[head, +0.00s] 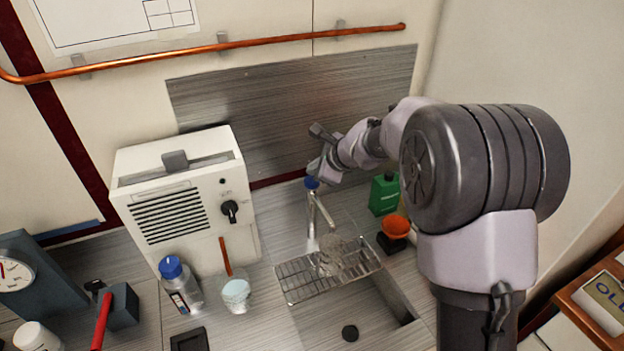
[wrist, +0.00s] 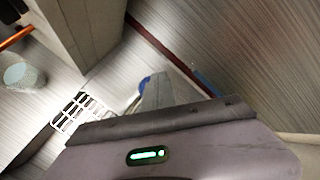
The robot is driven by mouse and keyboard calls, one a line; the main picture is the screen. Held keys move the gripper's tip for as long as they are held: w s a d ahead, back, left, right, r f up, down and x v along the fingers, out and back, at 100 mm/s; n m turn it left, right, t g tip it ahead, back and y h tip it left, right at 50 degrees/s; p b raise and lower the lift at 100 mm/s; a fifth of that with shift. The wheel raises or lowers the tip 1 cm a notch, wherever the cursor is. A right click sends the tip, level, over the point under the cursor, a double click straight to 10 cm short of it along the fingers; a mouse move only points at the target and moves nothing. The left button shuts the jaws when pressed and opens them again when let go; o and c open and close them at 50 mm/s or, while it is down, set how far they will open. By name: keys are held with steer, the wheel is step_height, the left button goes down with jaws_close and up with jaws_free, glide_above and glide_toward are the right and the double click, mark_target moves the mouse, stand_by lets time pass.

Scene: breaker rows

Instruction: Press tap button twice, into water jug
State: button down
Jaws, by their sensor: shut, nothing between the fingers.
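The tap (head: 322,212) stands at the back of the sink with a blue button (head: 312,183) on top. My gripper (head: 315,171) is shut and empty, with its tip just above the button; I cannot tell if they touch. In the wrist view the blue button (wrist: 144,84) shows beside the shut fingers (wrist: 165,88), which partly hide it. A clear, greyish vessel, seemingly the water jug (head: 343,256), stands on the wire rack under the spout. Its outline and water level are hard to make out.
The wire rack (head: 298,281) lies across the sink. A white box with a black knob (head: 185,205) stands to the left, with a blue-capped bottle (head: 180,288) and a beaker (head: 236,292) before it.

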steer(key=shift+f, duration=0.1)
steer(key=shift+f+b, duration=0.3)
steer(key=shift+b, duration=0.15)
steer(key=shift+f+b, duration=0.95)
steer(key=shift+f, duration=0.05)
stand_by(0.6)
steer(key=shift+r, duration=0.15)
steer(key=shift+r+p, duration=1.25)
step_height(320, 180, up, 5)
steer(key=p, duration=0.4)
steer(key=shift+r+p, duration=0.1)
steer(key=shift+p, duration=0.25)
